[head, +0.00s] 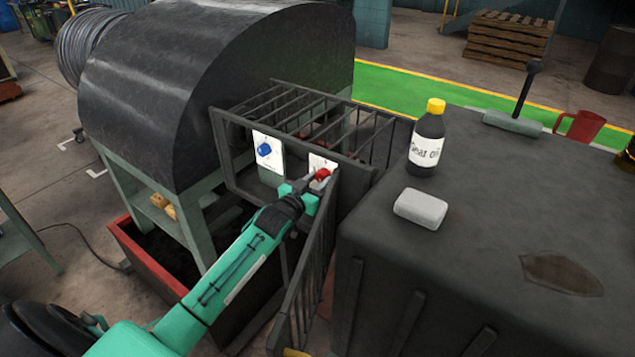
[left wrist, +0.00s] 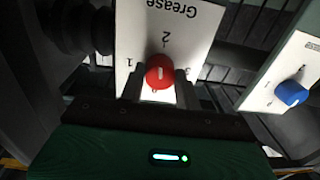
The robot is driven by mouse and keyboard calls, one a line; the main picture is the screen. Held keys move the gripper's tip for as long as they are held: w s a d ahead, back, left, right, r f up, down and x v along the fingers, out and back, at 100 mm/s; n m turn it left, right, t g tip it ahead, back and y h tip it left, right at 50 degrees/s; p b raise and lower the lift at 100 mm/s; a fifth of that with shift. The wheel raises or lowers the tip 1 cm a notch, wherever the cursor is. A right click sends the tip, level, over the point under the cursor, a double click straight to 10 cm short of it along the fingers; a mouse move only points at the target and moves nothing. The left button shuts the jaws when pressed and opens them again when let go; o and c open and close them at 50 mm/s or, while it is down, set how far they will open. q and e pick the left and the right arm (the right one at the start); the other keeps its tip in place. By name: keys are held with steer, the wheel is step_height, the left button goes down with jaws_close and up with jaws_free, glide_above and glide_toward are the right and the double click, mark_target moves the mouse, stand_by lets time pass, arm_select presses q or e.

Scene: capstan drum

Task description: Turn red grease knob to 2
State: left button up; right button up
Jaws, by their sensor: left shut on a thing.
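The red grease knob (head: 321,174) sits on a white plate (head: 318,162) inside a dark barred cage. In the left wrist view the red knob (left wrist: 159,73) is in front of its plate (left wrist: 195,25), marked Grease with 1, 2 and 3. A short pale mark on the knob lies roughly along the line to the 2; I cannot tell which end points. My left gripper (head: 310,183) reaches through the cage opening. Its fingers (left wrist: 159,84) are on both sides of the red knob, shut on it. My right gripper is not in view.
A blue knob (head: 264,150) on another white plate is to the left. The open barred door (head: 312,255) stands close beside my left arm. A bottle (head: 427,140) and pale block (head: 420,208) stand on the dark top at right. A drum housing (head: 220,80) is at left.

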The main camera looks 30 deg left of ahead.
arm_select(q)
steer(key=shift+f+m, duration=0.1)
steer(key=shift+m, duration=0.9)
steer(key=o, duration=1)
steer(key=shift+s, duration=0.1)
steer(key=shift+s+b, duration=0.35)
steer(key=s+b, duration=0.1)
steer(key=s, duration=0.3)
steer(key=s+b, duration=0.1)
steer(key=s, duration=0.3)
steer(key=s+a+b, duration=0.1)
steer(key=s, duration=0.3)
steer(key=shift+s+a+b, duration=0.1)
steer(key=shift+s+b, duration=0.3)
